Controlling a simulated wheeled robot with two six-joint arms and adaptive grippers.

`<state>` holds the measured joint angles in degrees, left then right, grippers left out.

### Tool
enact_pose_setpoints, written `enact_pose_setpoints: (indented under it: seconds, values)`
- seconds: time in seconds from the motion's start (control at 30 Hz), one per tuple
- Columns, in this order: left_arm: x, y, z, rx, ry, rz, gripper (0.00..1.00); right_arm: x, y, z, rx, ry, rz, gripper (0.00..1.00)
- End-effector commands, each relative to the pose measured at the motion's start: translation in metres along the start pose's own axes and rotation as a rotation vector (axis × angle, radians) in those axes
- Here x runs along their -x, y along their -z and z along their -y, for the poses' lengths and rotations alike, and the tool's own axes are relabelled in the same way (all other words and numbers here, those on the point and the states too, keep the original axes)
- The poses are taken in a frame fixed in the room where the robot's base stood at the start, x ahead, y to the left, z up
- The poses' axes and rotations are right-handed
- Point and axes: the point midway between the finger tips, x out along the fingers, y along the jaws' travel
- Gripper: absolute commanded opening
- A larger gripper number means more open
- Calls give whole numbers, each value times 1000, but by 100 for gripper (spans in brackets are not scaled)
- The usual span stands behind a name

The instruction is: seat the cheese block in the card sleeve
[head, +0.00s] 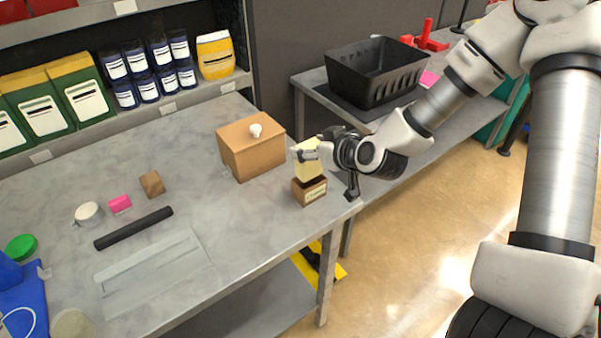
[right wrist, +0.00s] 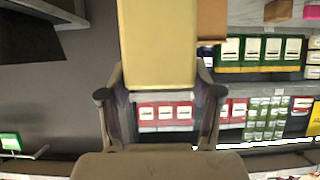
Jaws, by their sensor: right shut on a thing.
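The pale yellow cheese block (head: 309,172) is upright in my right gripper (head: 306,154), near the right edge of the grey table. In the right wrist view the cheese block (right wrist: 157,45) sits between the two fingers of the right gripper (right wrist: 160,93). The brown card sleeve (head: 310,192), with a pale label, stands on the table directly below the block. The block's lower end meets the sleeve's top in the head view; I cannot tell how far inside it is. My left gripper is not in view.
A brown box with a white knob (head: 250,150) stands just left of the sleeve. A black bar (head: 134,228), a pink block (head: 120,204) and a small brown block (head: 152,184) lie further left. A black crate (head: 372,75) stands on the back bench.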

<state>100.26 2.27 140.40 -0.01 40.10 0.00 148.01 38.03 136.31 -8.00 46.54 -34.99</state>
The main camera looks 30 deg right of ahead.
Motion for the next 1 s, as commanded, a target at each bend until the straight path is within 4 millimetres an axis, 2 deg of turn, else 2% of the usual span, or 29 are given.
enact_pose_setpoints:
  seconds: [0.03, 0.37, 0.77, 0.8, 0.83, 1.0]
  values:
    - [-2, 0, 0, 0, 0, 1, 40, -6, -12, 0, 2, -1, 5, 17]
    - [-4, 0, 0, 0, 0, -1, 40, -31, -58, 0, 1, -2, 2, 17]
    - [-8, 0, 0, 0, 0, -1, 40, -35, -64, 0, 0, -2, -2, 17]
    - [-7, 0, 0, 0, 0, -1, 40, -34, -63, 0, 0, -1, -1, 78]
    - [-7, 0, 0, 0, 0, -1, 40, -34, -63, 0, 0, -1, -1, 89]
    - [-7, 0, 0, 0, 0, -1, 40, -34, -63, 0, 0, -1, -1, 89]
